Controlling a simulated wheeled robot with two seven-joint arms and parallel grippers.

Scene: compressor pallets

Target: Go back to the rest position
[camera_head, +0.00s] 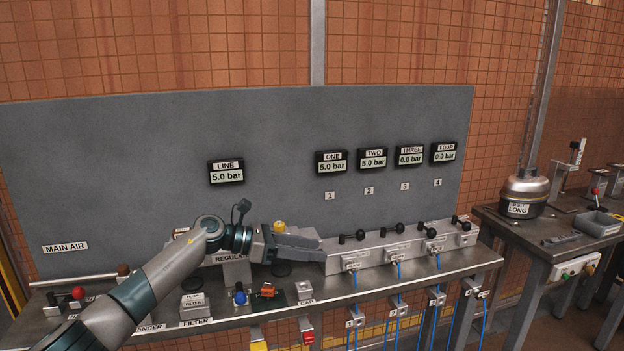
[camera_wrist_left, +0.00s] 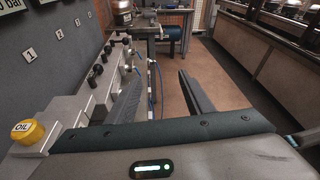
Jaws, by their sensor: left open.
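My left arm comes in from the lower left over the bench. My left gripper (camera_head: 318,248) points right, its fingers by the left end of the grey valve manifold (camera_head: 378,253). In the left wrist view the two fingers (camera_wrist_left: 162,98) stand well apart with nothing between them. I cannot tell whether the left finger touches the manifold. My right gripper is in neither view.
The metal bench (camera_head: 388,278) runs under a grey panel (camera_head: 120,160). LINE, ONE and TWO read 5.0 bar; THREE and FOUR read 0.0. A yellow OIL cap (camera_wrist_left: 27,131) is close to my wrist. A red-knobbed lever (camera_head: 78,293) stands left. A side table (camera_head: 550,236) holds a metal pot (camera_head: 525,193).

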